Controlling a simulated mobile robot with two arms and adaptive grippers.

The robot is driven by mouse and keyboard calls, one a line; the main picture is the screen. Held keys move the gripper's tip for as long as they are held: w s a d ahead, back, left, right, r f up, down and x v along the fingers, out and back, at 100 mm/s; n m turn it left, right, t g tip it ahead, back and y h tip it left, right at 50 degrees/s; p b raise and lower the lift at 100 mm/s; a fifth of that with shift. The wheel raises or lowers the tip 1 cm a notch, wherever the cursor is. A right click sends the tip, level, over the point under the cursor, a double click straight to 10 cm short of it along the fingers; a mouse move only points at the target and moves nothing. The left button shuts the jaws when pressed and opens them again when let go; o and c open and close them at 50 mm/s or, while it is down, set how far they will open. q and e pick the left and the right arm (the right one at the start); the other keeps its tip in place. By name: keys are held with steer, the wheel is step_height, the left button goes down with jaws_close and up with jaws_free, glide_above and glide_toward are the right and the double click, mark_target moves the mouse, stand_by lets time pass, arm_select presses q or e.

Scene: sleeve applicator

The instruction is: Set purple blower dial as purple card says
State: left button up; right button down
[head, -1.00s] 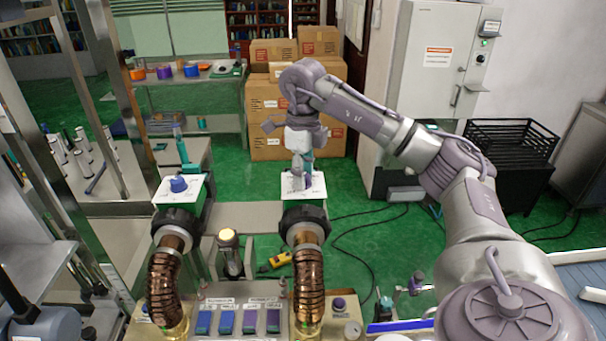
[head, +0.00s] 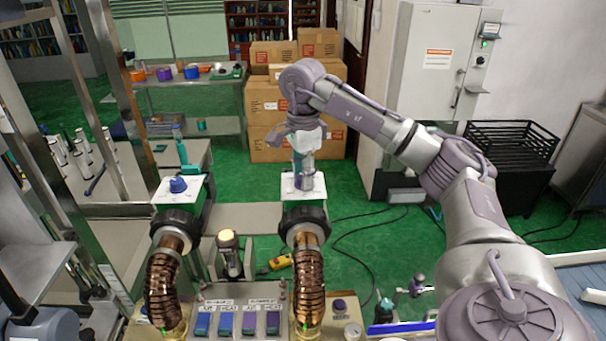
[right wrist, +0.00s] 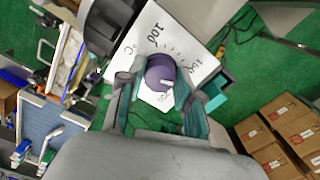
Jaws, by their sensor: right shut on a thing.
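The purple blower dial (right wrist: 160,72) sits on a white scale plate (right wrist: 190,35) with printed numbers, "100" legible, and "°C". It has a pale mark on its face, pointing down right in the right wrist view. My right gripper (right wrist: 154,86) has its teal fingers on both sides of the dial and is shut on it. In the head view this gripper (head: 304,183) reaches down onto the right blower's plate (head: 318,192) and mostly hides the dial. My left gripper is not in view.
A second blower with a blue dial (head: 178,184) stands to the left. Coiled copper-coloured hoses (head: 310,285) rise below both blowers. Metal posts crowd the left; cardboard boxes (head: 268,105) are behind.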

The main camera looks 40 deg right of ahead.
steer(key=shift+r+n, duration=0.1)
steer(key=shift+n, duration=0.5)
steer(key=c, duration=0.8)
jaws_free()
steer(key=shift+o, duration=0.2)
step_height(320, 180, up, 12)
